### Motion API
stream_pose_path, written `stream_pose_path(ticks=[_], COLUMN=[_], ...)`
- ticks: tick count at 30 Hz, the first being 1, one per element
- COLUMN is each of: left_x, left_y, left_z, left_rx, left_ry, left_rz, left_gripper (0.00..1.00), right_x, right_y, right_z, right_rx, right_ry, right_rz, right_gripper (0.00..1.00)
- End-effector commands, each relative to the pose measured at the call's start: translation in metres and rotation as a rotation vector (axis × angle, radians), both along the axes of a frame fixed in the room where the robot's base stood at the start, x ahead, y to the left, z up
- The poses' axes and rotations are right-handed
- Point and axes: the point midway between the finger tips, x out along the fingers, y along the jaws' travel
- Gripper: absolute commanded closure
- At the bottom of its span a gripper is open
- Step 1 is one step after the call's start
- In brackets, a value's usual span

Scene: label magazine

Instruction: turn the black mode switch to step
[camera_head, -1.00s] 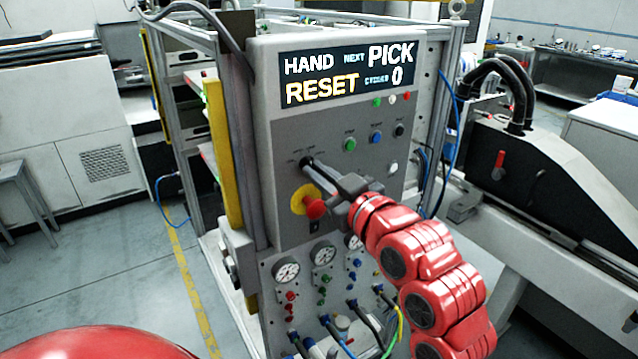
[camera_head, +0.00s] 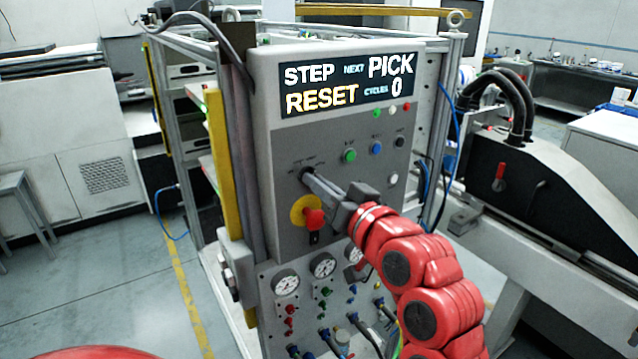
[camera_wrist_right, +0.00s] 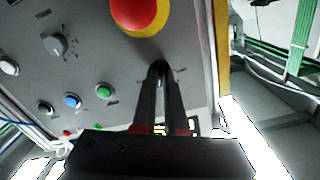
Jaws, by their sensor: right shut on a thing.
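The black mode switch (camera_head: 305,171) is on the grey control panel (camera_head: 283,225), mostly covered by my right gripper's fingers in the head view. My right gripper (camera_head: 309,175) reaches in from the right and is shut on the switch knob. In the right wrist view the fingertips (camera_wrist_right: 160,72) are together on the black knob (camera_wrist_right: 160,66). The panel display (camera_head: 347,84) reads STEP, NEXT PICK, RESET, CYCLES 0. The small labels around the switch are too small to read. My left gripper is not in view.
A red emergency stop (camera_head: 314,219) on a yellow disc sits just below the switch, close under my gripper. Green (camera_head: 350,156), blue (camera_head: 376,149) and black (camera_head: 400,142) buttons are to the right. Gauges (camera_head: 285,283) and hoses are below.

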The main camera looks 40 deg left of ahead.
Motion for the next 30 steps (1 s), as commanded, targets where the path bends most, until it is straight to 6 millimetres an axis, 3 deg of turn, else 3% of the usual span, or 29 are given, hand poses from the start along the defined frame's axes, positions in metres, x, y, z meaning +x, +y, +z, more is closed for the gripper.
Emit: stream_pose_path(ticks=[13,15,19,30], left_x=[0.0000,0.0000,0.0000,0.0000], left_y=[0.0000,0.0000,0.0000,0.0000], left_z=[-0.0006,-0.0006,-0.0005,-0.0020], left_rx=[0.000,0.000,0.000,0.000], left_ry=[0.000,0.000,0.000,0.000], left_rz=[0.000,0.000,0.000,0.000], left_gripper=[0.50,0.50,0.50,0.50], right_x=[-0.0004,-0.0003,-0.0002,-0.0017], right_y=[0.0013,0.0013,0.0010,-0.0044], right_z=[-0.0045,-0.0045,-0.0032,-0.0012], right_rx=[-0.004,-0.004,-0.002,0.004], right_ry=[0.016,0.016,0.014,0.009], right_rz=[0.003,0.003,0.002,0.000], right_gripper=[1.00,0.81,0.60,0.60])
